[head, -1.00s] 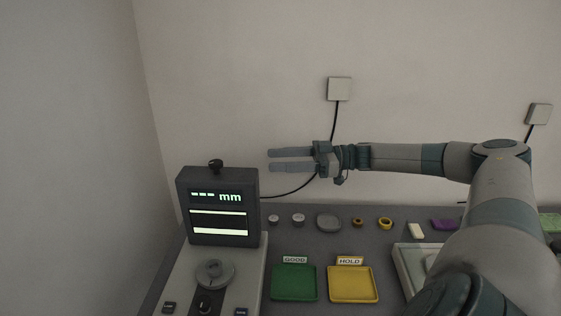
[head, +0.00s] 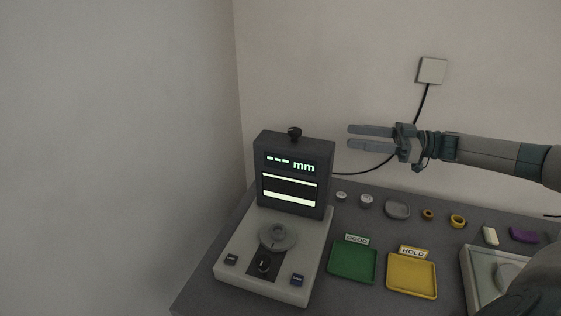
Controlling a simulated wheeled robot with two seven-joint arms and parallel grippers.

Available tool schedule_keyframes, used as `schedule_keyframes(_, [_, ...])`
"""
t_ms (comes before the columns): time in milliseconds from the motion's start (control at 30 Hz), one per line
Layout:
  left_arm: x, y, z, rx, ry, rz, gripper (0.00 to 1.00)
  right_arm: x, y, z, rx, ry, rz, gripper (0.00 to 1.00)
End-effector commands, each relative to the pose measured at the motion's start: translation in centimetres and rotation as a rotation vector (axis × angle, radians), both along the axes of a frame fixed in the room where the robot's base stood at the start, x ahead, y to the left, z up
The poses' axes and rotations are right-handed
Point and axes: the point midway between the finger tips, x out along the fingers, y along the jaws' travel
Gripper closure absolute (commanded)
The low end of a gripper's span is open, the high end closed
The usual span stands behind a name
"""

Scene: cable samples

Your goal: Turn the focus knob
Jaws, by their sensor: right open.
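A grey measuring device (head: 228,248) stands at the left of the table, with a dark upright screen box (head: 262,190) reading "--- mm" and two bright bars. A small black knob (head: 294,132) sits on top of the box. A round grey disc (head: 278,236) and a small dark knob (head: 263,263) are on its base. I cannot tell from labels which is the focus knob. My right gripper (head: 350,137) is open and empty, its fingers pointing left, to the right of the top knob and apart from it. My left gripper is out of view.
A green GOOD tray (head: 353,279) and a yellow HOLD tray (head: 411,290) lie right of the device. Several small samples line the back, including a yellow ring (head: 457,221). A cable runs from a wall box (head: 432,70) behind my right gripper.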

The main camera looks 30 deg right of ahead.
Motion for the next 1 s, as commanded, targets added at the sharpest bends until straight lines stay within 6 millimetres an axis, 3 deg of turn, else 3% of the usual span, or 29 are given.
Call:
schedule_keyframes(567, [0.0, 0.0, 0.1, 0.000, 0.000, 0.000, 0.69, 0.0, 0.2, 0.0, 0.002, -0.001, -0.001, 0.52])
schedule_keyframes(767, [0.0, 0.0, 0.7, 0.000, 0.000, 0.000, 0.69, 0.4, 1.3, -0.1, 0.014, -0.011, -0.012, 0.52])
schedule_keyframes(1000, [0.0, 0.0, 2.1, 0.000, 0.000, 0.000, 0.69, 1.0, 4.1, -0.3, 0.047, -0.037, -0.056, 0.52])
